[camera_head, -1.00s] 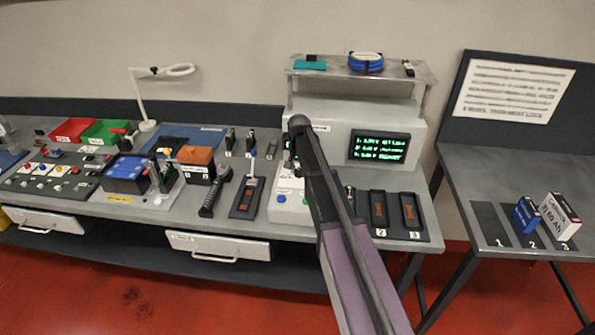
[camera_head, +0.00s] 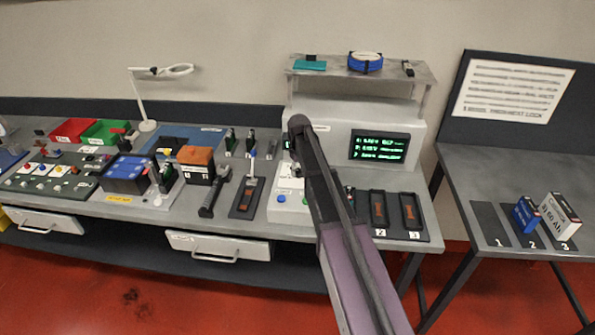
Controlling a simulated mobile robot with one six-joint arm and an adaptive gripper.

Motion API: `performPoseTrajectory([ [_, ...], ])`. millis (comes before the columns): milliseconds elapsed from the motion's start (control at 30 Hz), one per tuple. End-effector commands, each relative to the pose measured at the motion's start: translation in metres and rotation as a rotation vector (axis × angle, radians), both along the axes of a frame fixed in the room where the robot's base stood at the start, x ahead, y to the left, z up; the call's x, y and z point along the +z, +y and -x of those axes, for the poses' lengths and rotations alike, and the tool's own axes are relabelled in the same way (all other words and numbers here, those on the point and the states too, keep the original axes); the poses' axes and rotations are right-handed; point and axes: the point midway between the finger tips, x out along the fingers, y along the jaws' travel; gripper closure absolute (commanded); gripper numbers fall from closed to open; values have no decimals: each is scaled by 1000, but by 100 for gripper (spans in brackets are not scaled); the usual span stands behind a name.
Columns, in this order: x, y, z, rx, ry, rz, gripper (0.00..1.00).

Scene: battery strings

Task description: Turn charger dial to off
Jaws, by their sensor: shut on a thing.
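The charger is the light grey cabinet (camera_head: 408,124) at the back of the bench, with a dark screen (camera_head: 379,147) showing green text too blurred to read. A low light panel (camera_head: 283,207) with a blue button (camera_head: 284,196) stands in front of it. I cannot make out the dial; my arm crosses the front of the charger and covers part of it. My gripper is hidden behind my own arm, so its contact with anything does not show.
Slots marked 2 (camera_head: 378,211) and 3 (camera_head: 411,211) lie right of my arm. A shelf (camera_head: 337,74) overhangs the charger. Two boxed batteries stand on the right table (camera_head: 478,184).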

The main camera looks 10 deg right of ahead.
Motion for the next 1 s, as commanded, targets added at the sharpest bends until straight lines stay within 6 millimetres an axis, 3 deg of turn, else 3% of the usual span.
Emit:
performPoseTrajectory([
  [300,0,0,-4,110,-8,0,100],
  [733,0,1,-4,119,-8,0,100],
  [767,0,1,-4,119,-8,0,44],
  [800,0,1,-4,119,-8,0,33],
  [867,0,1,-4,119,-8,0,19],
  [1000,0,1,-3,119,-5,0,19],
])
